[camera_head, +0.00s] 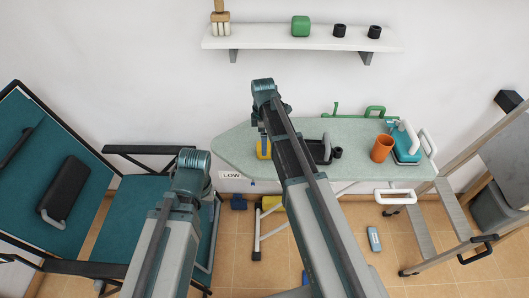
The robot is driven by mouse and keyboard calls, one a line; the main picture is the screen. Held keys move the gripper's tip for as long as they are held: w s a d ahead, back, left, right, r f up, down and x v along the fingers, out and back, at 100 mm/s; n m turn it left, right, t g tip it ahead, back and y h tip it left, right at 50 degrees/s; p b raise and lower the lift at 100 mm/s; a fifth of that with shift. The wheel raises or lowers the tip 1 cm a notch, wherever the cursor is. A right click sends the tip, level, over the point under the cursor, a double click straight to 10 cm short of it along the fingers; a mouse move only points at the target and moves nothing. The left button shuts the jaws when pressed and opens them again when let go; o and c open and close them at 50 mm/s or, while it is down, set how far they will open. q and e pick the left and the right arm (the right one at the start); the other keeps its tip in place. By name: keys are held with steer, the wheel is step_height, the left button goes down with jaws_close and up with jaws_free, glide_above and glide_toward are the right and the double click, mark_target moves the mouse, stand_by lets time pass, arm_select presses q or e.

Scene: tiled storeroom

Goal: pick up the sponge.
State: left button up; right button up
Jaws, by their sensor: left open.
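A rounded green block (300,26) stands on the white wall shelf (265,40). It looks most like the sponge, though I cannot be sure at this size. My left arm comes up from the lower left, well below and left of the block. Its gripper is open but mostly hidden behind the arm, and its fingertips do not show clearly. My right arm reaches up across the middle, below the shelf. Neither arm touches the block.
Two dark cups (374,32) and a wooden-handled brush (220,22) share the shelf. An ironing board (350,130) below holds an orange cup (382,148) and a teal iron (405,145). A teal chair (45,175) stands left, a ladder (450,208) right. A blue-grey box (374,239) lies on the floor.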

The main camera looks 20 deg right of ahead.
steer(key=f+b, duration=0.2)
steer(key=f, duration=0.1)
steer(key=f+b, duration=0.1)
steer(key=b, duration=0.1)
steer(key=shift+w+d+f, duration=0.1)
steer(key=shift+d+f, duration=0.15)
steer(key=shift+f, duration=0.1)
steer(key=shift+r, duration=0.1)
steer(key=c, duration=1.3)
steer(key=shift+o, duration=0.2)
steer(key=shift+r+p, duration=0.25)
steer(key=shift+p, duration=0.1)
